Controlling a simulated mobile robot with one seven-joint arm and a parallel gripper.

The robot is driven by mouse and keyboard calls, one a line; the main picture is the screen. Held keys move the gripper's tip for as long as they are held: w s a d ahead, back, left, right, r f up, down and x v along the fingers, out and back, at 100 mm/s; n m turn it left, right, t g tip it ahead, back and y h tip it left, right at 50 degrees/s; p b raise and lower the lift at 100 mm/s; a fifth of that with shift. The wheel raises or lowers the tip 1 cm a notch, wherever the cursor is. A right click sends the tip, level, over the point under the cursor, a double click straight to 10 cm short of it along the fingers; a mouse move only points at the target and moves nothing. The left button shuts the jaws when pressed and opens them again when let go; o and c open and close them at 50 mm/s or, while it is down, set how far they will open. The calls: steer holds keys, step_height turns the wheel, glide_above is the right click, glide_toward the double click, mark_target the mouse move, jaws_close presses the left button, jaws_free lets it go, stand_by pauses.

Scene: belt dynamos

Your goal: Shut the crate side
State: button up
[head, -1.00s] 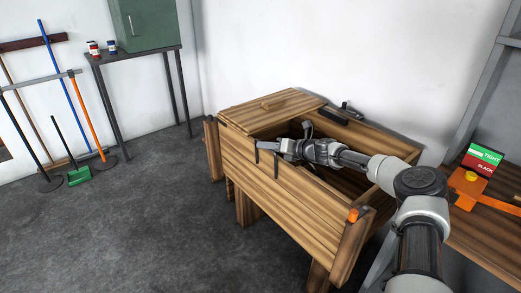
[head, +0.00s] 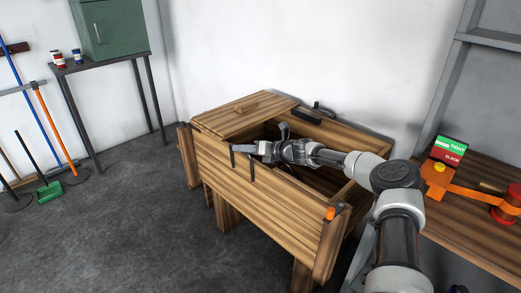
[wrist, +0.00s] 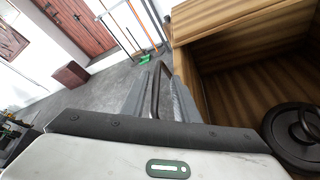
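The wooden crate (head: 270,200) stands on legs in the middle of the head view, with its long planked side facing the camera. A narrow board (head: 187,155) stands out at its left end; how far this board is swung open is hard to tell. My gripper (head: 262,148) is at the top edge of the long side, pointing left. Two dark upright strips (head: 251,167) show on the long side.
A dark round object (wrist: 293,133) lies inside the crate. An orange fitting (head: 330,213) sits at the crate's right front corner. A bench (head: 470,235) stands at the right, and a small table (head: 105,62) at the back left. The floor (head: 110,235) in front is clear.

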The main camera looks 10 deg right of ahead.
steer(key=p+v, duration=0.2)
steer(key=v, duration=1.4)
steer(key=shift+s+d+r+p, duration=0.1)
steer(key=shift+s+d+p, duration=0.1)
steer(key=shift+p, duration=0.2)
